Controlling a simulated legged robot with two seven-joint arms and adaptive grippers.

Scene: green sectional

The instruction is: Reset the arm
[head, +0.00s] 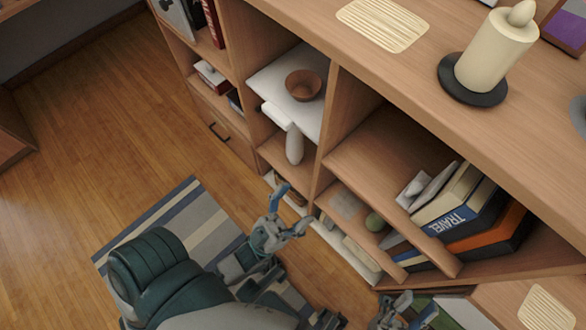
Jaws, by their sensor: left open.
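My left gripper (294,208) is in the lower middle of the head view, in front of the wooden shelf unit. Its blue-grey fingers are spread apart and nothing is between them. My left arm, dark green and grey, reaches up to it from the bottom left. My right gripper (408,308) shows only in part at the bottom edge, low and right of the left one. Its fingers are small and partly cut off, so I cannot tell whether they are open or shut.
The wooden shelf unit (345,90) is close ahead and to the right. It holds a brown bowl (303,85), books (462,217) and a small green ball (374,222). A candle (495,50) stands on top. A striped rug (190,222) and clear wood floor (95,150) are at left.

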